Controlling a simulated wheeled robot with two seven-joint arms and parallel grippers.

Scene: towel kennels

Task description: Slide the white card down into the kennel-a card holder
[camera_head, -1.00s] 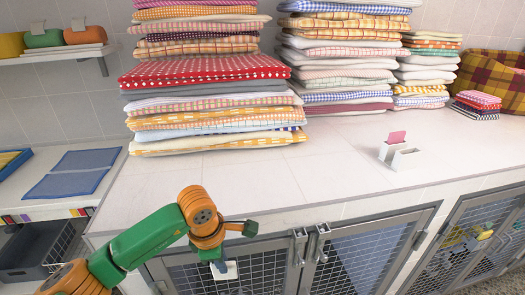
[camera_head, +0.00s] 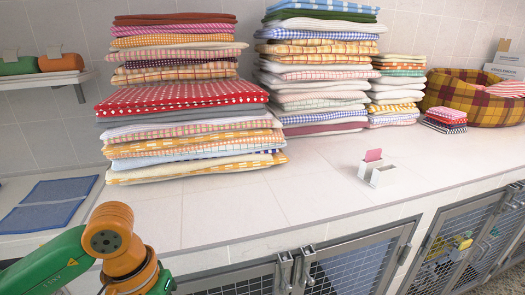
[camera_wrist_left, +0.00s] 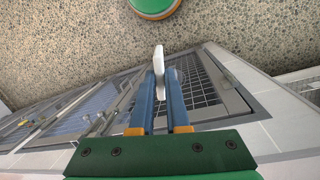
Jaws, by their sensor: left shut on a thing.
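My left gripper (camera_wrist_left: 160,78) is shut on the white card (camera_wrist_left: 159,66) in the left wrist view. The card stands edge-on between the two blue fingers and sticks out past their tips, in front of the kennel fronts. In the head view only my left arm shows at lower left; its gripper and the card are below the frame. My right gripper is not in view.
Tall stacks of folded towels (camera_head: 190,95) and more towels (camera_head: 315,75) stand along the back of the counter (camera_head: 270,205). A plaid basket (camera_head: 470,95) is at right. Mesh kennel doors (camera_head: 350,268) with grey latches lie below the front edge. The front counter strip is clear.

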